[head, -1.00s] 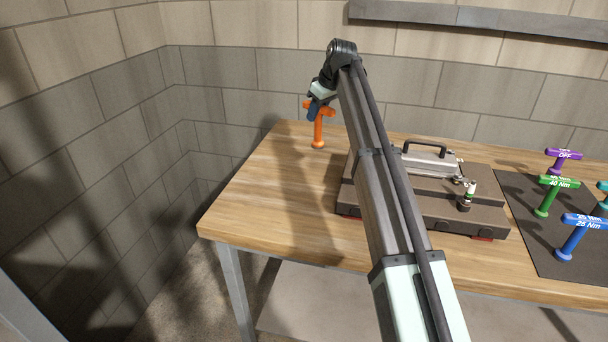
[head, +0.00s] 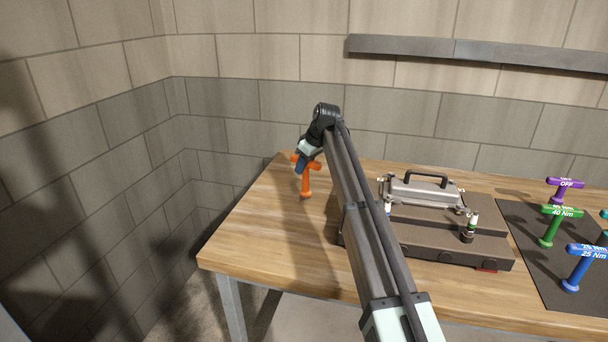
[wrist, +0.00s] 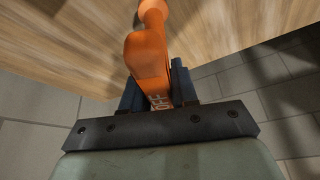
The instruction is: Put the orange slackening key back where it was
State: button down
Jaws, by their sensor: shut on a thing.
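The orange slackening key (head: 306,180) is a T-handled key, upright over the left part of the wooden table. My gripper (head: 302,164) is shut on its crossbar handle. In the wrist view the orange key (wrist: 150,55) runs away from the dark fingers (wrist: 155,90), with the letters "OFF" on its handle, and its round foot is at the top edge. I cannot tell whether the foot touches the table top.
A brown engine block (head: 450,240) with a grey handled cover (head: 422,190) stands right of my arm. A dark mat (head: 530,255) at the right holds purple (head: 563,188), green (head: 551,225) and blue (head: 578,268) keys. Bare wood (head: 255,235) lies at the left.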

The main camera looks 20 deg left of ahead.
aim_at(304, 173)
jog(key=shift+f, duration=1.55)
jog(key=shift+f, duration=0.1)
jog(key=c, duration=0.9)
grip_release()
jog(key=shift+o, duration=0.2)
jog(key=v, duration=1.2)
